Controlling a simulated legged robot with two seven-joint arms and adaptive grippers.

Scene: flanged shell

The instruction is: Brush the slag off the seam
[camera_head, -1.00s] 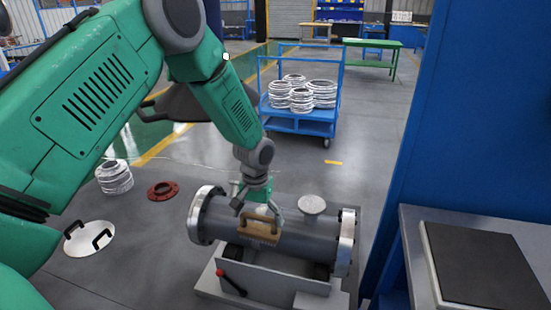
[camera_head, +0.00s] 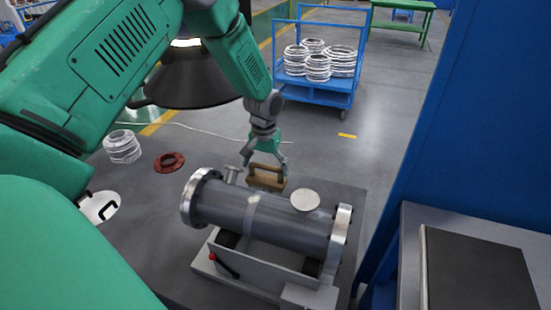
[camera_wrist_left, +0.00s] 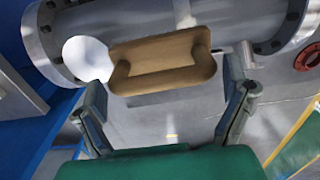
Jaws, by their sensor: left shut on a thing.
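The grey flanged shell (camera_head: 290,224) lies on its side on a low stand, with a bolted flange at each end. A lighter band, the seam (camera_head: 251,212), runs around its middle and shows in the wrist view (camera_wrist_left: 183,14). My left gripper (camera_head: 265,164) is shut on the handle of a wooden brush (camera_head: 268,184). The brush hangs at the shell's far upper edge in the head view, apart from the visible band. In the wrist view the brush (camera_wrist_left: 165,52) covers part of the shell; its bristles are hidden. My right gripper is out of view.
A short capped nozzle (camera_head: 305,200) stands up from the shell. The stand has a red-knobbed lever (camera_head: 212,257). A red ring (camera_head: 169,162) and a ring stack (camera_head: 122,146) lie left. A blue cart (camera_head: 320,83) stands behind; a blue panel (camera_head: 440,150) bounds the right.

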